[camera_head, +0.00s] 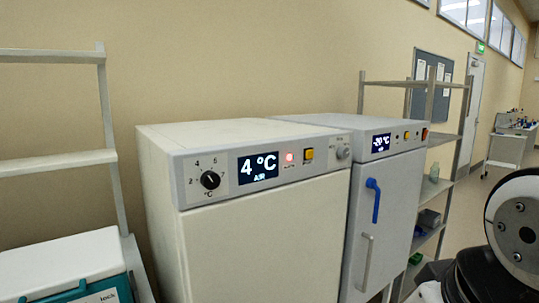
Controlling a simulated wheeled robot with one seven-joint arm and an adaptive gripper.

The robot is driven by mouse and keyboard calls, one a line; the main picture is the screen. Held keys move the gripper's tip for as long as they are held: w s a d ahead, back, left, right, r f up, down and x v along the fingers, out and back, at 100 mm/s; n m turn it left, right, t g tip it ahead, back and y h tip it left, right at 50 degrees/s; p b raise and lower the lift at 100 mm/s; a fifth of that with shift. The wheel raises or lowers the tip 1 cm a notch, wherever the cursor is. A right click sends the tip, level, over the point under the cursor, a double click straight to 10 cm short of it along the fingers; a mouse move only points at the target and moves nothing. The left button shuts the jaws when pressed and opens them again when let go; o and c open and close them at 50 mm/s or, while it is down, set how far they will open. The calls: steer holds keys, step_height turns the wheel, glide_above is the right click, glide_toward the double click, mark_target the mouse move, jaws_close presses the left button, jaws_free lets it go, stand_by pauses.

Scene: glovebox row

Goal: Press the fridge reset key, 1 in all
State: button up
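The nearer white fridge (265,235) stands in the middle of the head view, with a grey control panel along its top front. On the panel are a black dial (210,180), a display (258,167) reading 4 °C, a lit red lamp (290,157) and a small square yellow key (308,154). The label under the key is too small to read. A round grey lock or knob (343,152) sits to the right of the key. Nothing touches the key. My gripper is not in view; only part of my arm shows at the lower right.
A second unit (395,190) reading -20 °C stands to the right, with a blue handle (374,200) and its own small yellow key (407,135). A white-and-teal box (65,262) is at lower left by a rack (60,162). Shelves (440,140) stand beyond.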

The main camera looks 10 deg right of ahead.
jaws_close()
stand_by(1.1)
